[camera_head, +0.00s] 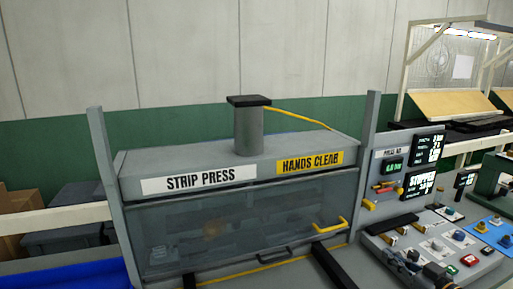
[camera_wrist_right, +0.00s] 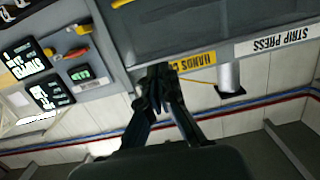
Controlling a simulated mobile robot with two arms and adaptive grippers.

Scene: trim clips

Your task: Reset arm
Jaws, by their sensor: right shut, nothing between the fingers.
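My right gripper (camera_head: 418,268) shows as a dark, partly cut-off shape at the bottom right of the head view, in front of the control console. In the right wrist view the fingers of my right gripper (camera_wrist_right: 160,85) are together, with nothing between them. That view is upside down, and the fingertips overlap the press's front edge in the picture. I cannot tell whether they touch it. My left gripper is not in view.
A blue surface (camera_head: 65,275) lies lower left. Racks (camera_head: 455,102) stand back right.

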